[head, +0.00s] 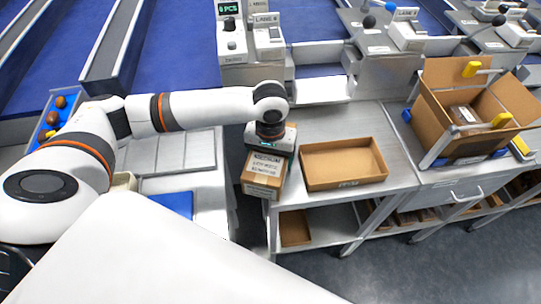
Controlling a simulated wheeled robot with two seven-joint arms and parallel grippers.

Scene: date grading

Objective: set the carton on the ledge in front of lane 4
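The carton (262,178) is a small brown box with a printed white label on its front. It hangs under my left gripper (269,148), over the gap at the left end of the grey bench. The gripper points down onto its top; its fingers are mostly hidden, but the carton moves clear of visible support and appears gripped. A bare pale ledge (322,91) lies behind the bench. Lane signs stand on the machines at the back (266,20) and further right (405,14); their numbers are too small to read surely. My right gripper is not in view.
An open, empty cardboard tray (343,183) sits on the bench (405,170). A large open box (430,110) in a frame with yellow knobs stands at the right. Machines with black ball knobs line the back. The bench between tray and ledge is clear.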

